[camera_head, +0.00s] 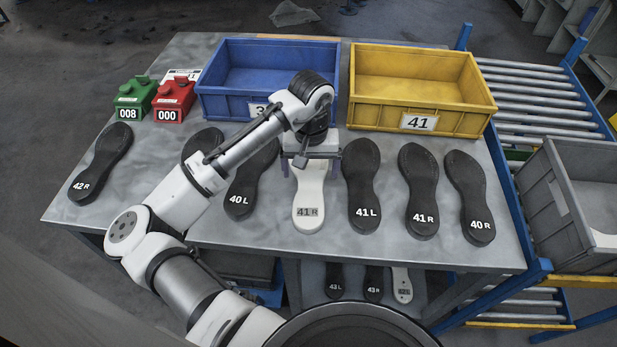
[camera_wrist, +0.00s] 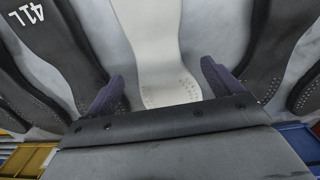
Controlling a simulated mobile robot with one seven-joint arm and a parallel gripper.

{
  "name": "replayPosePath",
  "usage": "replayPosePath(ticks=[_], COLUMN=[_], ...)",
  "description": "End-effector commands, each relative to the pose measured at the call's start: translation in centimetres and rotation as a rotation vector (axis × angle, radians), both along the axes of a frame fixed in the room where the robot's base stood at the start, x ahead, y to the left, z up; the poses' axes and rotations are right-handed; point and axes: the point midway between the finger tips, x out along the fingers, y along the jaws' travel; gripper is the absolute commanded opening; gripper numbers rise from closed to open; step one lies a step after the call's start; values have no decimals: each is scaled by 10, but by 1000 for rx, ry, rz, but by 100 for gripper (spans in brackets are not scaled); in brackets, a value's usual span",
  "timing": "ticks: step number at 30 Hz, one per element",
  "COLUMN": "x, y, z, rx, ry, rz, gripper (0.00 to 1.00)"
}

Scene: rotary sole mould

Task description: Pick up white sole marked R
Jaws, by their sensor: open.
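The white sole marked 41 R (camera_head: 308,198) lies on the grey table among black soles, its label end toward the front edge. It also shows in the wrist view (camera_wrist: 160,50), between the two fingers. My gripper (camera_head: 311,168) is open over the far part of this sole, one finger on each side. In the wrist view my gripper (camera_wrist: 166,88) straddles the sole, with gaps on both sides. The far end of the sole is hidden under my gripper. I cannot tell the exact height of the fingers above the table.
Black soles 40 L (camera_head: 247,190) and 41 L (camera_head: 361,185) lie close on either side. Black soles 41 R (camera_head: 419,185) and 40 R (camera_head: 467,190) lie right, 42 R (camera_head: 105,160) far left. Blue (camera_head: 215,104) and yellow (camera_head: 450,122) crates stand behind.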

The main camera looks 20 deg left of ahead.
Motion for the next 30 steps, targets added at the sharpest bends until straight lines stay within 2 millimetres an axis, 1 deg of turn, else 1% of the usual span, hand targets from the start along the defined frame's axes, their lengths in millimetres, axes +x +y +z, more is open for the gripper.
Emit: replayPosePath(ticks=[1,3,6,13,14,26,30], x=[-3,-2,-1,-1,-1,-1,-1], y=[0,0,0,-1,-1,-1,-1], z=[-4,-15,-23,-26,-26,-26,-25], rx=[0,-1,-1,0,0,0,0], ry=[2,2,0,0,0,0,-1], rz=[0,1,1,0,0,0,0], gripper=[90,90,90,90,89,37,37])
